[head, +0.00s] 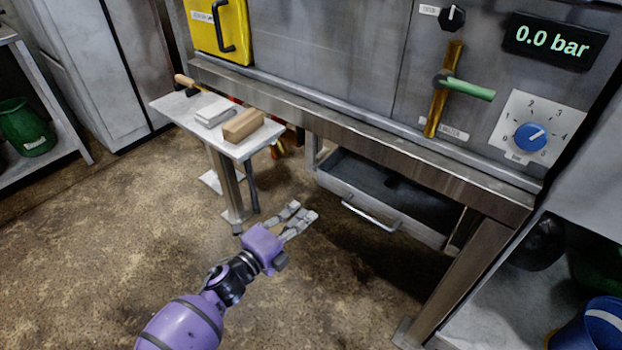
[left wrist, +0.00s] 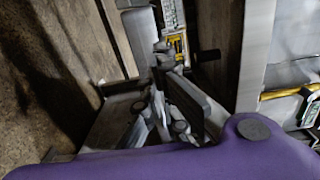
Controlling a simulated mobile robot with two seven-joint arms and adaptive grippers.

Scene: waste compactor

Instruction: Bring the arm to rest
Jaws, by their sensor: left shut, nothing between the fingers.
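My left arm comes in from the bottom left of the head view, purple with a dark wrist. Its gripper (head: 300,219) is shut and empty, held above the brown floor in front of the compactor. The gripper's grey fingers (left wrist: 172,100) also show close up in the left wrist view, above the purple wrist housing. The gripper is apart from the small side table and from the drawer in the head view. My right gripper is in neither view.
A grey drawer (head: 345,190) with a handle sits under the compactor (head: 310,50). The display (head: 550,41) reads 0.0 bar. Bins stand at both sides. The floor at left is clear.

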